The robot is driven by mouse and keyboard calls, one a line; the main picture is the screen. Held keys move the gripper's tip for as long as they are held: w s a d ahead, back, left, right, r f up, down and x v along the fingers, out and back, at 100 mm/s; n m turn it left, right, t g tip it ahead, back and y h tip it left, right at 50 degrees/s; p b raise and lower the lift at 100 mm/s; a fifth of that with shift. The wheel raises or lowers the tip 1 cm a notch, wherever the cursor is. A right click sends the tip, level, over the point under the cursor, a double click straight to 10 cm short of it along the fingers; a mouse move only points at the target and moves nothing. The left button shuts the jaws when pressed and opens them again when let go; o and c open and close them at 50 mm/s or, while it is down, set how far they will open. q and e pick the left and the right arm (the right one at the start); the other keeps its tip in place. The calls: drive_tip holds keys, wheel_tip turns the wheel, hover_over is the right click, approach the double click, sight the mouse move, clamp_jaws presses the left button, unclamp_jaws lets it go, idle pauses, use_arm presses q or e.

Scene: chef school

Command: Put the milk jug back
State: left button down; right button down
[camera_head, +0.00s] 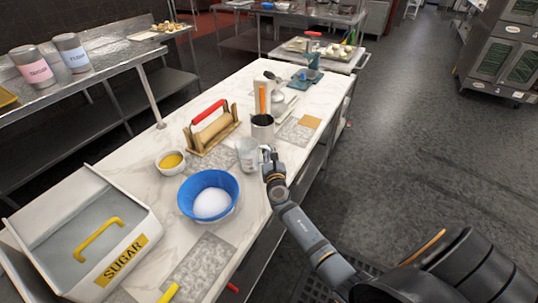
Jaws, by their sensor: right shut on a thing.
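A pale, partly see-through jug (248,154), which I take for the milk jug, is upright at the middle of the marble counter (165,140). My right gripper (268,157) is at the jug's right side and shut on it. My right arm reaches in from the lower right. I cannot tell whether the jug's base touches the counter. My left gripper is not in view.
A blue bowl (192,193) with white contents stands in front of the jug. A small bowl (170,162) with yellow contents is to the left. A utensil pot (262,128) and a rolling-pin stand (211,130) are behind. A sugar bin (80,240) fills the front left.

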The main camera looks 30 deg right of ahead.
drive_tip(key=shift+s, duration=0.1)
drive_tip(key=c, duration=1.4)
unclamp_jaws()
drive_tip(key=shift+s+a, duration=0.1)
drive_tip(key=shift+s, duration=0.1)
drive_tip(key=b+v, duration=0.1)
drive_tip(key=v, duration=0.9)
drive_tip(key=shift+s, duration=0.3)
drive_tip(key=shift+s+a, duration=0.25)
drive_tip(key=shift+s, duration=0.2)
